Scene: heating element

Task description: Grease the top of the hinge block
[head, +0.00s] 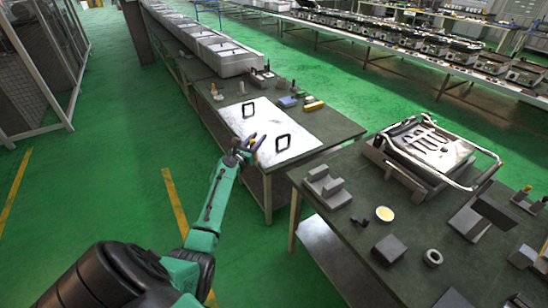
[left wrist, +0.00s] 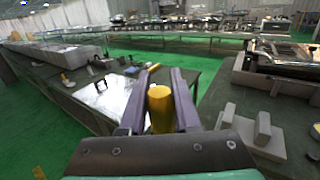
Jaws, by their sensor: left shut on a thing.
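My left gripper (head: 250,145) hangs in the air beside the white panel on the left table. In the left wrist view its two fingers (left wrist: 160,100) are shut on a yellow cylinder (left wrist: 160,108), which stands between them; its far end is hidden. A grey stepped block with raised parts (head: 325,187), which looks like the hinge block, sits on the near right table, apart from the gripper. It also shows in the left wrist view (left wrist: 255,135). A round dish with a pale yellow filling (head: 385,214), perhaps grease, lies near it. My right gripper is not in view.
A metal heating element on a frame (head: 430,150) stands at the back of the right table (head: 330,220). Dark blocks (head: 389,249) and a ring (head: 433,257) lie in front. A white panel with two black handles (head: 275,125) lies on the left table. A gap separates the tables.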

